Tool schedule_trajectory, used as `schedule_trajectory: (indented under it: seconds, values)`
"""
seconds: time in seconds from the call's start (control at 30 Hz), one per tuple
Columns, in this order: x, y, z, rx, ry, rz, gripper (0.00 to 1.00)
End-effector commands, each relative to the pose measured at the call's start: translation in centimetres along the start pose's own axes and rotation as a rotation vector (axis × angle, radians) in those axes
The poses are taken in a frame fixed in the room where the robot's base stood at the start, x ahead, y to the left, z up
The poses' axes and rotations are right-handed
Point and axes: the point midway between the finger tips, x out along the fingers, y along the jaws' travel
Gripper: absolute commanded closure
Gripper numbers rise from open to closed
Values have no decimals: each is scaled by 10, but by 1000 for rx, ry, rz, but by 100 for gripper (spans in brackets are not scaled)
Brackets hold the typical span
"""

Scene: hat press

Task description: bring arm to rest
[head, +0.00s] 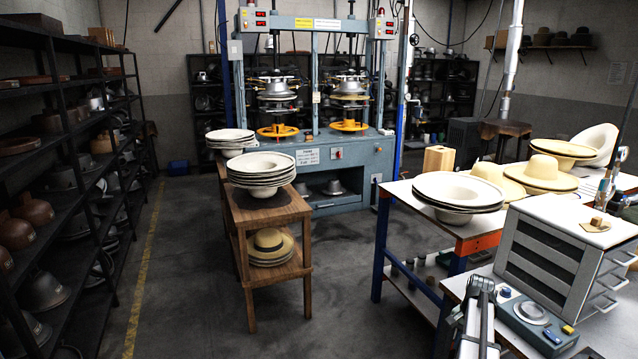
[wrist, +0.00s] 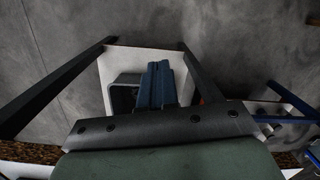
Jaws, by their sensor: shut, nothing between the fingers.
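In the wrist view my gripper (wrist: 160,64) shows as two blue fingers side by side with no gap between them. It is shut and empty. A dark bolted bar and a green plate cover the lower part of that view. Below the fingers is a white surface (wrist: 116,62) with a grey open box (wrist: 124,94) on it, just left of the fingers. In the head view, a grey jointed piece (head: 478,318) stands at the bottom edge; I cannot tell whether it is part of my arm.
A drawer cabinet (head: 545,250) and a grey-blue device (head: 530,325) stand at the lower right. A table with hats (head: 458,190) is behind them. A wooden stand (head: 262,205) with stacked hats, shelves (head: 70,180) and a press (head: 350,155) lie further off. The floor (head: 340,290) between is clear.

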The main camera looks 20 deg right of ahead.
Motion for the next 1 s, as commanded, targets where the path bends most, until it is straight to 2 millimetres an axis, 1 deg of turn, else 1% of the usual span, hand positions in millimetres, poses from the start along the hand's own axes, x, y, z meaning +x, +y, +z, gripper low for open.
schedule_trajectory:
  seconds: [0.03,0.07,0.1,0.17,0.2,0.27,0.33,0.4,0.47,0.5,0.63,0.7,0.77,0.8,0.87,0.9,0.97,1.0]
  values:
    - [22,-10,20,-39,-18,14,100]
    - [33,-15,29,-60,-27,21,100]
    - [48,-22,42,-90,-38,30,100]
    - [70,-31,61,-133,-54,44,100]
    - [84,-36,74,-162,-65,54,100]
    - [105,-43,94,-207,-81,69,100]
    - [129,-50,119,-258,-100,87,100]
    - [152,-54,144,-310,-119,105,100]
    - [170,-57,165,-354,-135,121,100]
    - [182,-58,180,-383,-146,131,100]
    - [219,-57,227,-478,-181,166,100]
    - [238,-53,252,-530,-200,186,100]
    - [253,-49,274,-574,-215,202,100]
    - [262,-46,288,-602,-225,214,100]
    - [276,-40,308,-647,-241,231,100]
    - [285,-35,322,-676,-251,244,100]
    - [297,-26,343,-721,-268,262,100]
    - [304,-20,356,-750,-278,274,100]
